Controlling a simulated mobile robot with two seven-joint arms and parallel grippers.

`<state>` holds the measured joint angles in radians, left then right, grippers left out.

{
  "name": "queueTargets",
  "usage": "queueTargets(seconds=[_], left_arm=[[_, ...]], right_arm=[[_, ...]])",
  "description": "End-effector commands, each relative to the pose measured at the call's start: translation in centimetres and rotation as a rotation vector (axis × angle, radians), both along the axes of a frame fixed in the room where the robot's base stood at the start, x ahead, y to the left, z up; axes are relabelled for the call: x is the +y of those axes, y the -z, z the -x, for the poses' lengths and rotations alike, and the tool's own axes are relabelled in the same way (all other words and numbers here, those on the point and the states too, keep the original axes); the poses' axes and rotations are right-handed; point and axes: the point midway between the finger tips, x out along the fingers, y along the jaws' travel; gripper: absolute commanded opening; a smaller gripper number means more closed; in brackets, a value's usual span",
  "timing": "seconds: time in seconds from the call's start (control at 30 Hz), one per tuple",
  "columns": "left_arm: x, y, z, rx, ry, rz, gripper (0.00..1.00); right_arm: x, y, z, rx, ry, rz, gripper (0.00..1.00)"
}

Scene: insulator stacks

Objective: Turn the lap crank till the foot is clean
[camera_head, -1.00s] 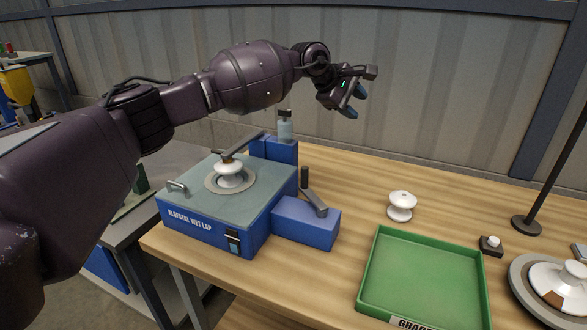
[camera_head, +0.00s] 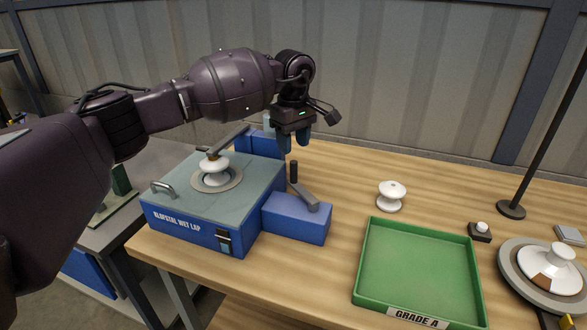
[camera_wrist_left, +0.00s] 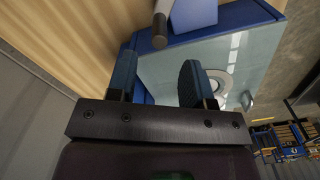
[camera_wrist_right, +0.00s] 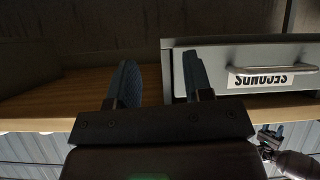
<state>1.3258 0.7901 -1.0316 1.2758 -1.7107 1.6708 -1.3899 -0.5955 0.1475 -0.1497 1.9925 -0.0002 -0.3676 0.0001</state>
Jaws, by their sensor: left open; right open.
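The blue wet lap (camera_head: 185,228) stands on the left of the wooden bench. A white insulator (camera_head: 213,168) sits foot-up on its round lap plate under a dark arm. The lap crank (camera_head: 304,195), a grey lever with an upright dark knob, is on the blue box at the lap's right side. My left gripper (camera_head: 295,145) is open and empty, pointing down just above and behind the crank knob. In the left wrist view the knob (camera_wrist_left: 160,32) shows ahead of the open fingers, apart from them. My right gripper (camera_wrist_right: 160,85) is open and empty, facing a drawer.
A green tray labelled GRADE A (camera_head: 418,265) is empty. A white insulator (camera_head: 391,195) stands behind it. At the right are a turntable with an insulator (camera_head: 555,268), a button box (camera_head: 480,231) and a post (camera_head: 540,130).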

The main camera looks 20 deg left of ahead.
Motion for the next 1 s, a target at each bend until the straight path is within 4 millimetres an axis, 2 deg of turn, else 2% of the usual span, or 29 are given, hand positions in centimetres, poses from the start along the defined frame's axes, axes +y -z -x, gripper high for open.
queueTargets(seconds=[0.2, 0.43, 0.6, 0.9, 1.0], left_arm=[[0.0, 4.0, 0.0, 0.002, -0.001, 0.001, 0.46], [-0.1, 6.8, 0.0, 0.000, 0.000, 0.001, 0.46], [0.0, 7.7, 0.0, -0.001, 0.000, 0.002, 0.46], [-0.1, 7.9, 0.0, -0.001, 0.000, 0.002, 0.46], [-0.1, 7.9, 0.0, -0.001, 0.000, 0.002, 0.31]], right_arm=[[0.0, 0.0, 0.5, 0.008, 0.005, -0.002, 0.46], [0.1, 0.1, 0.7, 0.012, 0.010, -0.007, 0.46], [0.1, 0.2, 0.6, 0.013, 0.009, -0.008, 0.46], [0.2, -0.1, -0.1, 0.001, 0.004, -0.007, 0.46], [0.2, -0.2, -0.2, -0.001, 0.004, -0.006, 0.46]])
